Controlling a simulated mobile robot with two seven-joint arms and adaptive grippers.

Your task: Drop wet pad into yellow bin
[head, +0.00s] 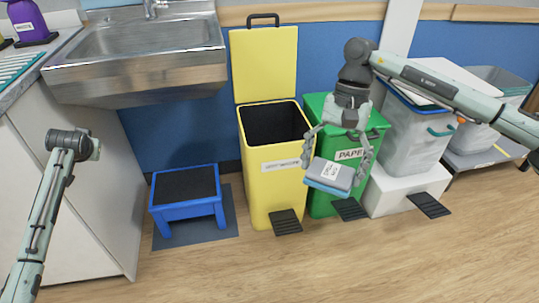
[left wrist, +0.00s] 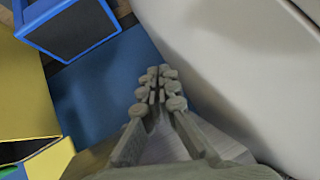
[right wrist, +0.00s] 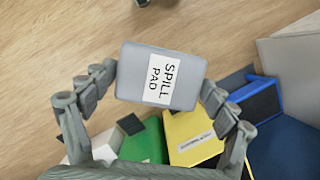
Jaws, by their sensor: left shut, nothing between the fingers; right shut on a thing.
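The pad (head: 330,176) is a grey slab with a blue underside. In the right wrist view its white label (right wrist: 163,80) reads "SPILL PAD". My right gripper (head: 335,168) is shut on it, one finger at each side, and holds it in the air in front of the green bin, right of the yellow bin. The yellow bin (head: 277,198) stands with its lid (head: 263,62) raised upright behind a dark opening. My left gripper (left wrist: 157,77) is shut and empty, beside the white cabinet; its fingers are hard to make out in the head view.
The green bin (head: 322,204) labelled "PAPER" stands right of the yellow bin. A blue step stool (head: 188,206) is to its left, below the steel sink (head: 140,62). Grey bins (head: 412,135) stand farther right. The wooden floor in front is clear beyond the pedals.

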